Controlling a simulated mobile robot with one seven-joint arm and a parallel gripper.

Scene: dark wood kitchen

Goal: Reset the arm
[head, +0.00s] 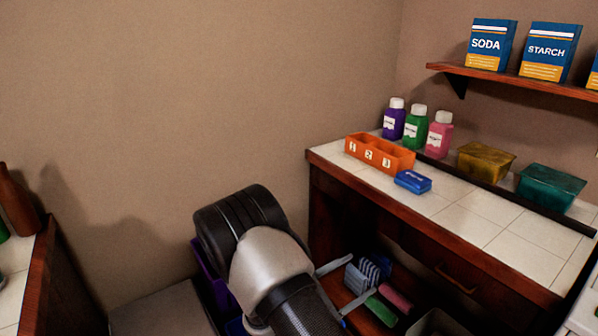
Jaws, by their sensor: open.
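My arm (270,262) rises from the bottom middle of the head view and bends over beside the counter. My gripper (362,275) is partly hidden behind the arm. Its two thin grey fingers point right and stand apart, open. Between and beyond the fingertips are a grey-blue block (356,279) and a striped block (374,268) on the low shelf under the counter. The fingers look empty, but I cannot tell how far they are from these blocks.
A green block (381,312) and a pink block (396,299) lie on the low shelf. The tiled counter (470,222) above carries an orange numbered box (380,153), a blue case (413,181), bottles and two tubs. A wall shelf (520,83) holds boxes. Another counter edge (40,275) is at left.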

